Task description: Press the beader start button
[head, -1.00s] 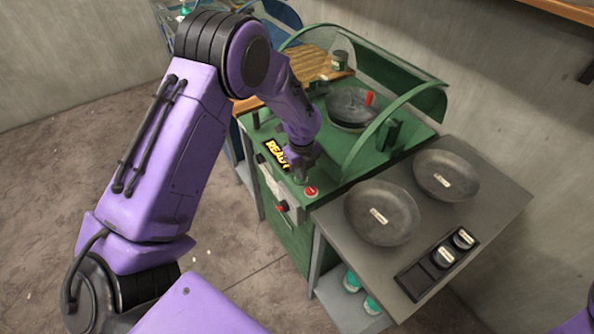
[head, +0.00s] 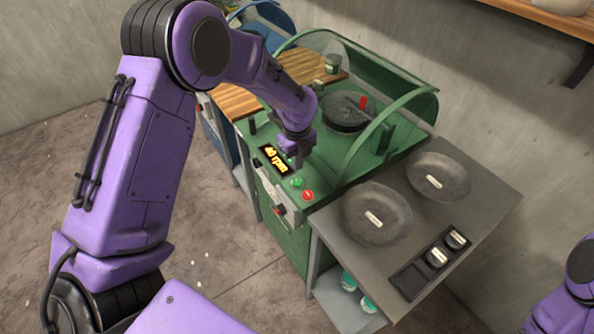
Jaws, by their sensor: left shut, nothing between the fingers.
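The green machine (head: 375,160) stands in the middle of the view. On its front panel, the display (head: 274,160) shows yellow text that reads like "40 rpm". A green button (head: 297,183) and a red button (head: 308,195) sit to the right of the display. My left gripper (head: 297,160) points down at the panel, just behind the green button and right beside the display. It is shut and empty, and apart from the button in the picture. Its fingertips are small and partly dark. My right gripper is out of view; only part of my right arm shows at the lower right.
A dark round plate (head: 345,112) with a red-handled part lies inside the machine under a curved green guard (head: 385,135). A wooden board (head: 240,100) is at the left. A grey side table (head: 480,210) holds two dark bowls (head: 377,215) and a tray (head: 410,280) with small round items.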

